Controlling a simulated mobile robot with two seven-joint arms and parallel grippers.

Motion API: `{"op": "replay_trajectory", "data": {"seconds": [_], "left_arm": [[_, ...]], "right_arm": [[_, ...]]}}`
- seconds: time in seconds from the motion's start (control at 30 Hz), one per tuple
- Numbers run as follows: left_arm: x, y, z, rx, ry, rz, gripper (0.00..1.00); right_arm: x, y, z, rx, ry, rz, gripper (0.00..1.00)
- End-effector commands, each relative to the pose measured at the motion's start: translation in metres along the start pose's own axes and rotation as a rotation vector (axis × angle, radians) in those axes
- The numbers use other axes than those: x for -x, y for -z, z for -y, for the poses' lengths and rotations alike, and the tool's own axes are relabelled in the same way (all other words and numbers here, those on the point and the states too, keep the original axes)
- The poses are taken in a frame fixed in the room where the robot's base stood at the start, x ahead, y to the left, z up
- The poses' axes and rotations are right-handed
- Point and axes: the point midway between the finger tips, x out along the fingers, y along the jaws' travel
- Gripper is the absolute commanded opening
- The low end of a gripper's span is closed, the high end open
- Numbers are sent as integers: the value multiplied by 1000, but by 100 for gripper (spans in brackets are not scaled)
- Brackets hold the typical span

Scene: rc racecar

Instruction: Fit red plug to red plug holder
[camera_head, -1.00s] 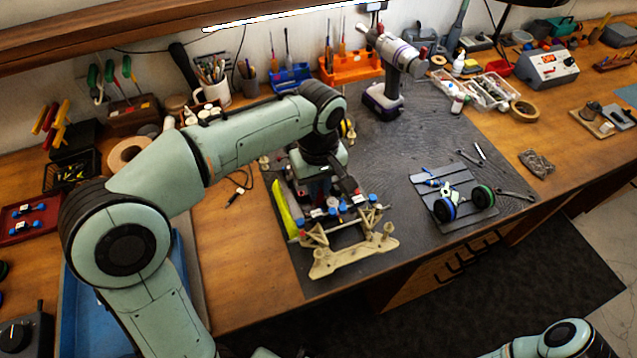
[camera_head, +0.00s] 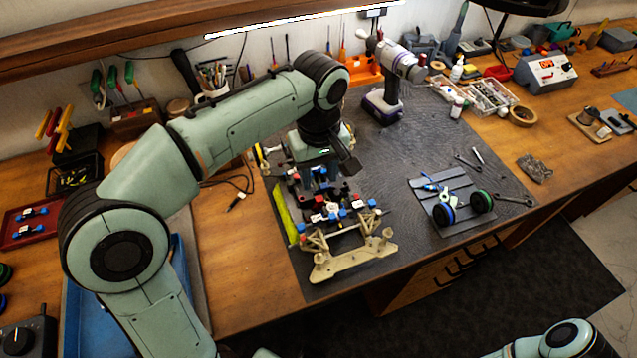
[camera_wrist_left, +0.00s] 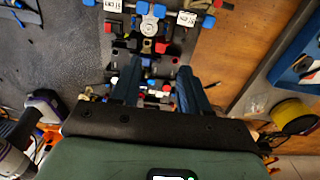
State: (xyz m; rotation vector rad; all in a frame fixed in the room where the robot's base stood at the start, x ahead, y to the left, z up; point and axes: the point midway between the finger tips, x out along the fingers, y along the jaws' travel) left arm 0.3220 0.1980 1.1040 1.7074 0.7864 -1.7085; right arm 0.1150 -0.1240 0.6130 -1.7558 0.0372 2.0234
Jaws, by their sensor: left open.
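The RC car chassis (camera_head: 350,262) lies on the dark mat, with small red and blue connectors on its deck. Red connector pieces (camera_head: 356,198) show there; the wrist view shows red pieces too, one near the middle (camera_wrist_left: 162,47) and one at the left (camera_wrist_left: 108,27). I cannot tell which is the plug and which the holder. My left gripper (camera_wrist_left: 160,78) is over the rear half of the chassis, its two blue-grey fingers apart on either side of the deck parts. No held plug is visible between them. In the head view the wrist hides part of the chassis.
A drill (camera_head: 385,95) stands behind the chassis. A grey tray (camera_head: 462,184) with wheels lies right of it. A tape roll (camera_head: 523,115) and small bottles stand farther right. A yellow-green strip (camera_head: 286,214) lies along the chassis's left side. The mat between chassis and tray is clear.

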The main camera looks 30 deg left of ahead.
Motion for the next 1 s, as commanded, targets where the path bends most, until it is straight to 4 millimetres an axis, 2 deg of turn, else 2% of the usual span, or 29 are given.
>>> {"op": "replay_trajectory", "data": {"seconds": [0.03,0.1,0.33,0.5,1.0], "left_arm": [[16,1,-1,0,-4,-2,45],[31,1,-1,0,-4,-2,45],[62,0,-1,0,-1,-1,45],[68,0,0,0,0,0,45],[67,0,0,0,1,1,45]], "right_arm": [[6,2,3,1,1,-4,43],[11,4,5,2,2,-7,43],[21,9,10,5,5,-14,43],[22,9,11,5,5,-15,43],[22,9,11,5,5,-14,43]]}}
